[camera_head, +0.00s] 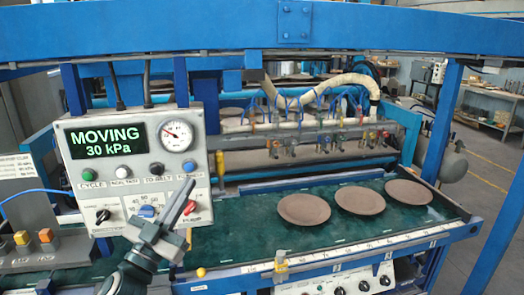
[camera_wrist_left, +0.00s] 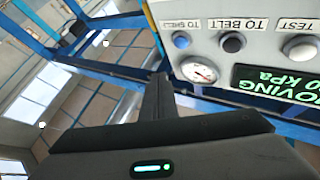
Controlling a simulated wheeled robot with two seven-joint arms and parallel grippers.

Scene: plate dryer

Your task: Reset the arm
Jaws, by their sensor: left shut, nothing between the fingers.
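My left gripper (camera_head: 186,192) is in front of the lower right part of the control panel (camera_head: 75,180) in the head view, its fingers pointing up. The fingers are shut and empty. In the left wrist view the closed fingers (camera_wrist_left: 157,98) stick up beside the panel (camera_wrist_left: 240,65), which appears upside down. The panel's display (camera_head: 107,140) reads MOVING, 30 kPa. The gripper overlaps the panel's lower knobs in the head view; I cannot tell whether it touches. My right gripper is not in view.
Three brown plates (camera_head: 304,209), (camera_head: 360,200), (camera_head: 408,191) lie on the green belt (camera_head: 240,236). A row of suction fittings (camera_head: 300,138) hangs behind them. A blue beam (camera_head: 230,27) crosses above, and a blue post (camera_head: 438,120) stands at right.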

